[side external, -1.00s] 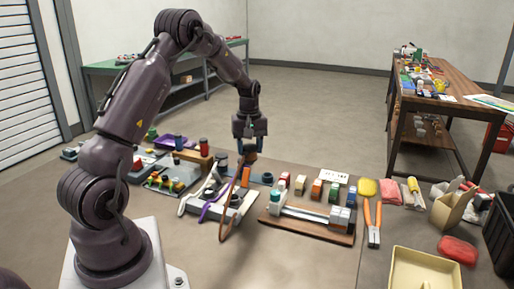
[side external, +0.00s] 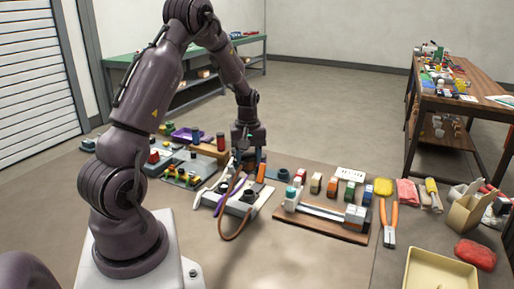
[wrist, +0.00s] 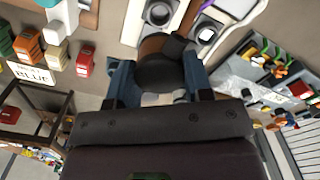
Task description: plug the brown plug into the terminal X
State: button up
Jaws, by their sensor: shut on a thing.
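My gripper (side external: 248,160) points down over the back of a white terminal block (side external: 262,206) with dark round sockets. In the wrist view its two blue fingers (wrist: 158,82) are shut on the brown plug (wrist: 158,47), whose dark body sits between them. A brown cable (side external: 227,236) hangs from the plug and loops over the block's front edge. One round socket (wrist: 158,13) of the block shows just beyond the plug. The plug appears above the block; its exact height is unclear. I cannot read which terminal is X.
Right of the block lies a brown board with a rail (side external: 318,223) and small coloured blocks behind it. Orange-handled pliers (side external: 388,222) and a cream tray (side external: 440,274) are farther right. A board with yellow parts (side external: 184,172) stands at left. A purple cable lies beside the block.

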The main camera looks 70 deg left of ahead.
aim_at(249, 171)
jog(key=shift+f, duration=2.6)
jog(key=shift+f, duration=1.75)
jog(key=o, duration=1.1)
notch_tip(249, 171, up, 13)
